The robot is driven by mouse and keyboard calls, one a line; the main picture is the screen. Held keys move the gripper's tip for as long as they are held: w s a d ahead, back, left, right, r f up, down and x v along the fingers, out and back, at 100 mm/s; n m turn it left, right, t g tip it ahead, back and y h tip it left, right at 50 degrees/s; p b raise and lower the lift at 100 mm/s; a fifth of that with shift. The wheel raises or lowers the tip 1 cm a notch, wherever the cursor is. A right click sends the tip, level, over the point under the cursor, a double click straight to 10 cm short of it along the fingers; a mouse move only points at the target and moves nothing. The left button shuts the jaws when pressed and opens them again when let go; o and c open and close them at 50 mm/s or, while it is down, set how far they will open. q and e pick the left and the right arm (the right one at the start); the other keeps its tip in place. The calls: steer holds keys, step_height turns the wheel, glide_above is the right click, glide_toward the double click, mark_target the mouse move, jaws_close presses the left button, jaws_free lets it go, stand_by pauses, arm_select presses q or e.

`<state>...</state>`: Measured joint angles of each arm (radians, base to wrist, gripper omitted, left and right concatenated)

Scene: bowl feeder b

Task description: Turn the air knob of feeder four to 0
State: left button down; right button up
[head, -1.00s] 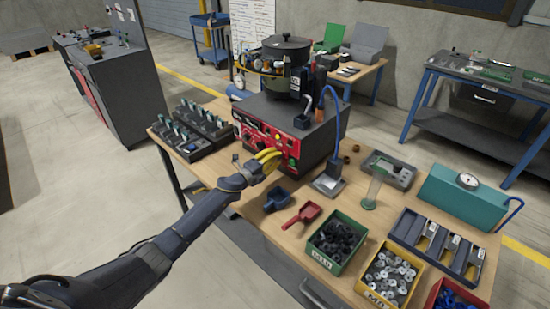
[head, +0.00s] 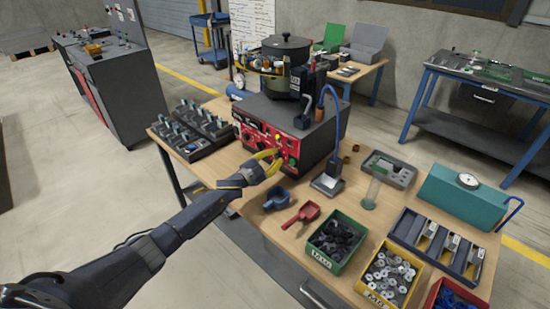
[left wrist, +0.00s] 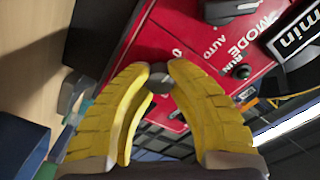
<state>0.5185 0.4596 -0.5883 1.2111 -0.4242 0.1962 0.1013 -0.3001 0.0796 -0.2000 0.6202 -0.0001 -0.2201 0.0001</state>
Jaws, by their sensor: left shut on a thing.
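The feeder's red front panel (head: 252,133) is on a dark box under a black bowl (head: 285,50), at the back of the wooden table. My left gripper (head: 270,156) is at the right part of this panel, its yellow fingers against the front. In the left wrist view, the fingertips (left wrist: 160,75) are shut on a small dark knob (left wrist: 160,84), mostly hidden between them. A "0" is printed just above it on the panel (left wrist: 185,35). MODE, AUTO and RUN lettering is nearby. I cannot read the knob's own label or pointer. My right gripper is not in view.
A black knob (left wrist: 242,72) is to the right of the fingers in the left wrist view. A green bin (head: 335,241) and fixture blocks (head: 190,130) stand on the table.

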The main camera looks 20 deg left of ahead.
arm_select(q)
steer(key=shift+w+a+n, duration=0.1)
steer(key=shift+a+n, duration=0.25)
steer(key=shift+n, duration=0.25)
steer(key=c, duration=1.5)
jaws_free()
steer(key=shift+f, duration=0.1)
steer(key=o, duration=0.4)
steer(key=shift+d, duration=0.2)
steer(key=v, duration=1.2)
steer(key=shift+a, duration=0.1)
